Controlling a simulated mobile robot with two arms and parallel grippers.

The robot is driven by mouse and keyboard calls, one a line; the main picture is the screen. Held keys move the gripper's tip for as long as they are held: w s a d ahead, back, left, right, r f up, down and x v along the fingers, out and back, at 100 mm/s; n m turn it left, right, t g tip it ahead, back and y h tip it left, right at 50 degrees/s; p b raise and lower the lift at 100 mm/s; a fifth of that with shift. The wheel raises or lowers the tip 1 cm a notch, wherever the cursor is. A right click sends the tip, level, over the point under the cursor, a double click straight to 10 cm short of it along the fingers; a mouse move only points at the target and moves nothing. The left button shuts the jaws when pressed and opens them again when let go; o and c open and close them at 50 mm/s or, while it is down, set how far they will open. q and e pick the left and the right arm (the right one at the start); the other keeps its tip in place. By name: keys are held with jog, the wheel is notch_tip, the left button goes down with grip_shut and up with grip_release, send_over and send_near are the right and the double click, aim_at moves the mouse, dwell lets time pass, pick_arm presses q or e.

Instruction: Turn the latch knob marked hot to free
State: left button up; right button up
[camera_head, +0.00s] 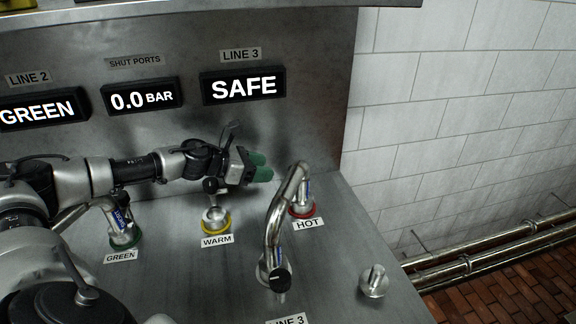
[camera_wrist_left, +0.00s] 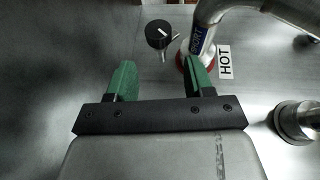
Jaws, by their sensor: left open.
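My left gripper (camera_head: 262,167) is open and empty, its green fingertips just left of the bent steel pipe (camera_head: 273,225) at the red-ringed hot valve (camera_head: 303,210). In the left wrist view my left gripper (camera_wrist_left: 158,75) has its fingers apart. A small black knob (camera_wrist_left: 158,34) with a white pointer mark stands beyond the gap, apart from both fingers. The red ring (camera_wrist_left: 190,58) and the HOT label (camera_wrist_left: 224,62) are beside the right finger, which partly covers the ring. I cannot make out this black knob in the head view. My right gripper is not in view.
The yellow-ringed warm valve (camera_head: 216,220) stands below my left gripper. The green-ringed valve (camera_head: 125,238) is further left. The line 3 display (camera_head: 243,86) reads SAFE. Open steel surface lies in front of the warm valve.

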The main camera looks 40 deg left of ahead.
pick_arm(q)
jog(key=p+x, duration=0.1)
jog(key=x, duration=0.5)
jog(key=shift+w+f+p, duration=0.1)
jog(key=shift+w+p, duration=0.2)
jog(key=shift+p, duration=0.05)
jog(key=shift+x, duration=0.8)
jog(key=shift+f, duration=0.1)
jog(key=shift+c, duration=1.3)
jog(key=c, duration=0.4)
jog(key=n+y+p, duration=0.1)
jog(key=p, duration=0.2)
jog(key=n+t+y+p, duration=0.1)
jog(key=p, duration=0.2)
jog(key=shift+s+d+r, duration=0.2)
jog(key=shift+d+r, duration=0.05)
jog(key=shift+r, duration=0.1)
jog(key=shift+f+n+y+p, duration=0.25)
jog(key=shift+n+y+p, duration=0.2)
jog(key=shift+n+y, duration=0.15)
jog(key=shift+t, duration=0.3)
